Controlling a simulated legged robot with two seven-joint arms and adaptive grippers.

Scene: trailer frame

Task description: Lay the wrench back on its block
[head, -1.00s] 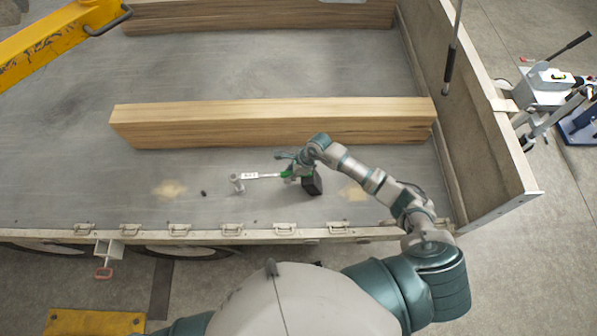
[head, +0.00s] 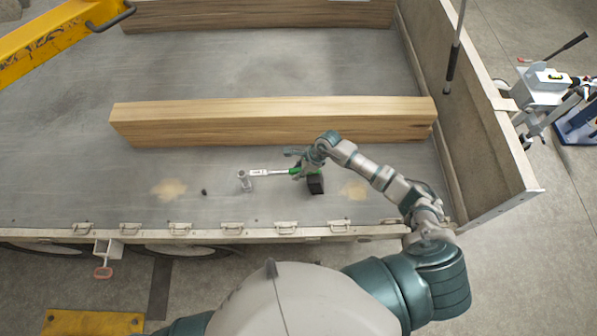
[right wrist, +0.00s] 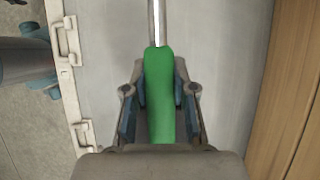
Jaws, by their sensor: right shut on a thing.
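The wrench has a green handle (right wrist: 160,95) and a silver shaft (head: 268,172) that points left in the head view. A metal head (head: 245,181) shows at its left end. My right gripper (head: 298,170) is shut on the green handle; in the right wrist view its two fingers stand on either side of it. I cannot tell the gap between handle and block. My left gripper is not in view.
A long wooden beam (head: 270,122) lies on the grey trailer bed (head: 90,185) just behind the wrench. The bed's near edge has several latches (head: 232,228). A side wall (head: 470,110) stands at the right. The bed left of the wrench is mostly clear.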

